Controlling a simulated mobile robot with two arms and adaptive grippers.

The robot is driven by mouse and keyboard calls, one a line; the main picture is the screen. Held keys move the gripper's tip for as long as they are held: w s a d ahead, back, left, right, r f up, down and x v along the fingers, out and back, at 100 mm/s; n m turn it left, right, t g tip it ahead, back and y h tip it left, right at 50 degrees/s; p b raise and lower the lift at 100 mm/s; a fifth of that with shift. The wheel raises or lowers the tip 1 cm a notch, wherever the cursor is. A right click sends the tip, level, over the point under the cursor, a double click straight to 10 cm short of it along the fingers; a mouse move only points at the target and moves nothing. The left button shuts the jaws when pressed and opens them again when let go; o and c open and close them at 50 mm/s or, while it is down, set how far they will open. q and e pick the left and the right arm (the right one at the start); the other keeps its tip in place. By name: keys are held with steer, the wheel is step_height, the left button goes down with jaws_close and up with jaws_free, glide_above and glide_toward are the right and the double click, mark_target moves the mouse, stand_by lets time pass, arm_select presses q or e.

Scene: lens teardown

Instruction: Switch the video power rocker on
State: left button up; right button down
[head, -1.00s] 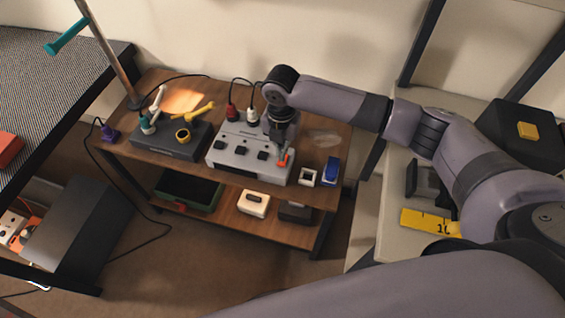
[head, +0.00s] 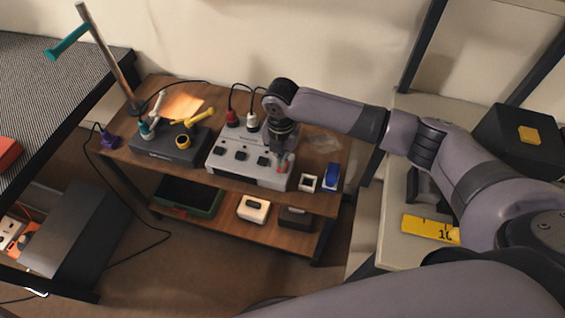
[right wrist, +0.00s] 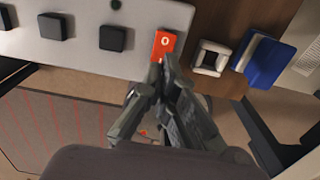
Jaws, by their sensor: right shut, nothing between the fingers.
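The grey control box (head: 225,161) with a row of black buttons sits on the wooden cart's top shelf in the head view. Its red rocker (right wrist: 165,45), marked with a white 0, is at the right end of the row in the right wrist view. My right gripper (right wrist: 163,70) is shut and empty. Its fingertips are at the near edge of the rocker; I cannot tell whether they touch it. In the head view the right gripper (head: 281,153) points down over the box's right end and partly hides the rocker. My left gripper is not in view.
A white square frame (head: 307,182) and a blue item (head: 331,175) lie right of the box. A dark station (head: 165,150) with a yellow tool stands left. Red and white plugs with cables rise behind the box. The lower shelf holds a green bin (head: 207,207).

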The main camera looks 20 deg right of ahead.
steer(key=shift+f+b, duration=0.5)
steer(key=shift+f, duration=0.75)
stand_by(1.0)
steer(key=shift+s+r, duration=0.1)
step_height(320, 180, up, 7)
steer(key=p, duration=0.7)
steer(key=shift+p, duration=0.35)
